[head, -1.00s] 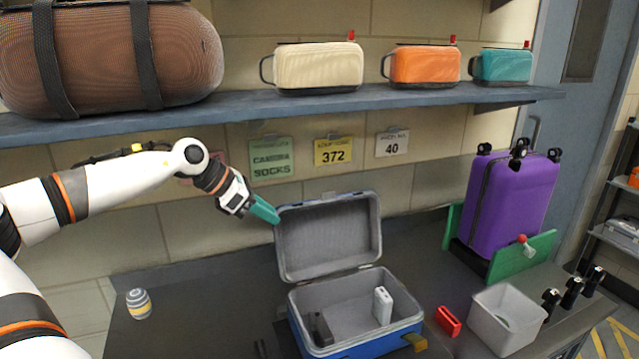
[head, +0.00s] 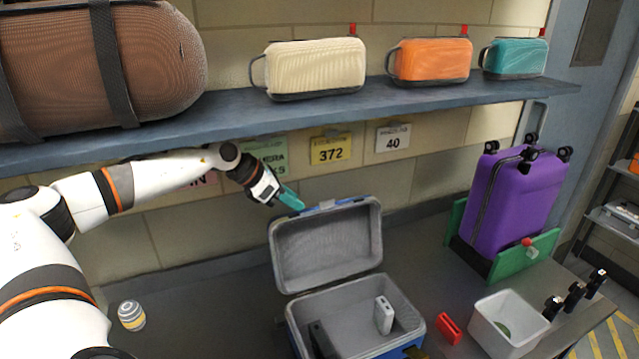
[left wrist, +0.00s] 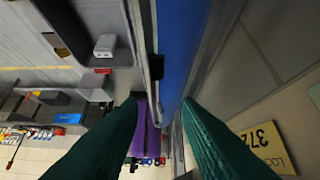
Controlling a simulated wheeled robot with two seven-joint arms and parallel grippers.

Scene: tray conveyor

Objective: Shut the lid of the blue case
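The blue case (head: 293,330) stands on the dark bench with its lid (head: 325,245) raised and tilted back, grey lining facing me. It holds a small white box (head: 384,315) and a dark item (head: 322,340). My left gripper (head: 291,199) is at the top left of the lid, with its teal fingertips close to the upper edge. In the left wrist view its fingers (left wrist: 160,120) are spread apart, and the lid's blue outer face (left wrist: 181,45) shows between them. I cannot tell whether either finger touches the lid. My right gripper is not in view.
A shelf (head: 330,112) with bags runs above the lid. A purple suitcase (head: 510,200) stands in a green holder at right. A red item (head: 449,329) and white bin (head: 508,325) lie right of the case. A striped round object (head: 131,315) is at left.

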